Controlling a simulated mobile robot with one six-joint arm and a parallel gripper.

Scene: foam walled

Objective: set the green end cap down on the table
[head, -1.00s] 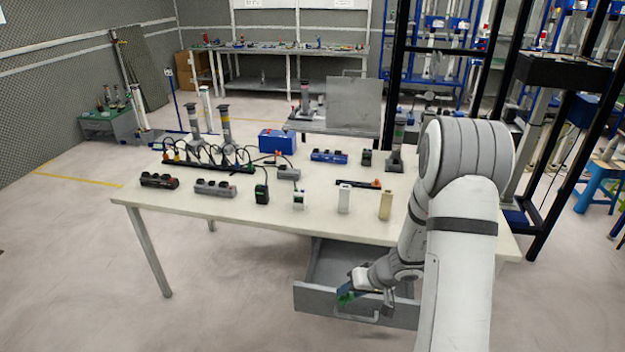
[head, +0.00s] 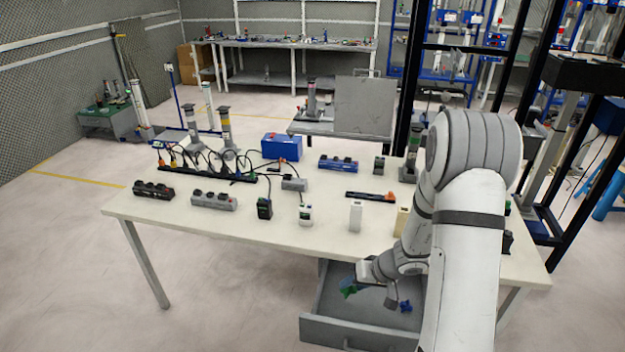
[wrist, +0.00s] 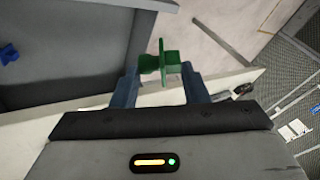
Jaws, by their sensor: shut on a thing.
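The green end cap (wrist: 161,62) sits between the two blue-grey fingers of my gripper (wrist: 161,82) in the wrist view. The fingers are shut on it. In the head view my gripper (head: 356,280) is in front of the table's front edge, above the open drawer, and the green end cap (head: 348,291) shows at its tip. The white table (head: 270,235) is behind and above my gripper. The cap is apart from the table top.
The grey drawer (head: 345,332) is pulled out under the table, with a blue part (head: 405,306) inside. A white block (head: 355,215), a black charger (head: 264,208) and power strips (head: 214,200) stand along the table's front. Bare table top lies at the front left.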

